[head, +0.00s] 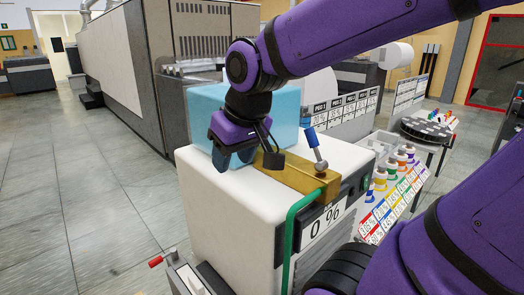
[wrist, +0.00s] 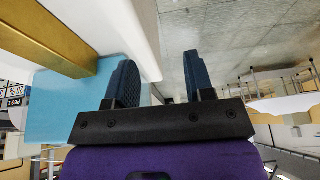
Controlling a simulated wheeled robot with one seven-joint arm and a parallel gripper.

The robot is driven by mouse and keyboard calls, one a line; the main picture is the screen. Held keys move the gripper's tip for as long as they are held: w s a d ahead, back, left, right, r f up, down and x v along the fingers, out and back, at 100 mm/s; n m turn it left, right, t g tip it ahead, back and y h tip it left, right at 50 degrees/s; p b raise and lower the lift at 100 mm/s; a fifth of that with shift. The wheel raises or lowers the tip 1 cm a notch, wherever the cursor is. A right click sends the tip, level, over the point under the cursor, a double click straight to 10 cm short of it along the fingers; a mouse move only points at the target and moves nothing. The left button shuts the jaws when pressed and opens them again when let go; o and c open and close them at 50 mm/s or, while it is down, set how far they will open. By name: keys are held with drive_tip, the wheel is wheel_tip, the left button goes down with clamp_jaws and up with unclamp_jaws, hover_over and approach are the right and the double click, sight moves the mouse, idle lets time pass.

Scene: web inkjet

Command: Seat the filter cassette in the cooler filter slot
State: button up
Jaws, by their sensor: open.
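I cannot tell which part is the filter cassette or the slot. My gripper (head: 233,157) is over the cabinet's top left of the bar, fingers apart. In the wrist view, the gap between the fingers (wrist: 162,82) is empty, with the bar (wrist: 45,35) and the blue block (wrist: 75,105) to the left.
A blue-handled lever (head: 314,145) stands by the bar's near end. A green hose (head: 290,235) runs down the cabinet's front. Coloured bottles (head: 392,172) and labels stand at right. A long grey machine (head: 115,65) is behind. The floor (head: 75,200) at left is clear.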

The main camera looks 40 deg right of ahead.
drive_tip(key=s+d+r, duration=0.1)
drive_tip(key=s+r, duration=0.2)
drive_tip(key=s, duration=0.4)
drive_tip(key=shift+t, duration=0.4)
